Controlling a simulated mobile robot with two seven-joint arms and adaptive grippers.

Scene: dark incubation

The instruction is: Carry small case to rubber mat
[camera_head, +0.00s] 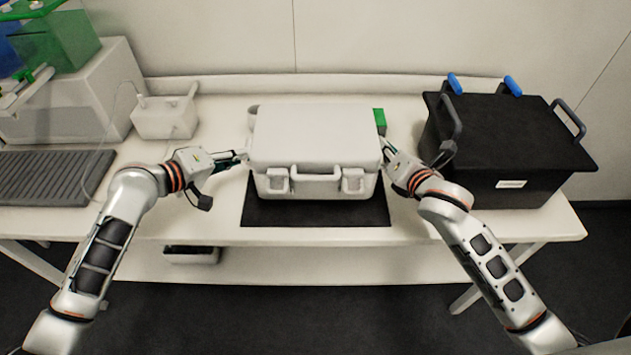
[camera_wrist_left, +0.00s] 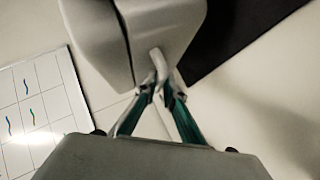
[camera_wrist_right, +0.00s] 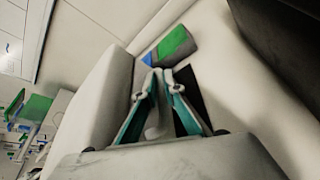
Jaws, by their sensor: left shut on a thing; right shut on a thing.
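The small case (camera_head: 315,140) is light grey, closed and level, with a front handle and two latches. It is over the black rubber mat (camera_head: 315,213), whose front strip shows. I cannot tell whether its underside touches the mat. My left gripper (camera_head: 243,154) is shut on the case's left side handle; the left wrist view shows the fingertips (camera_wrist_left: 163,88) on it beside the case body (camera_wrist_left: 140,35). My right gripper (camera_head: 385,150) is shut on the right side, where its fingertips (camera_wrist_right: 159,84) meet the side handle (camera_wrist_right: 155,120).
A black box (camera_head: 510,150) with handles and blue clips stands on the right of the white table (camera_head: 200,222). A green item (camera_head: 379,119) is behind the case. A small white device (camera_head: 165,117) and a grey ribbed tray (camera_head: 45,178) are at left.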

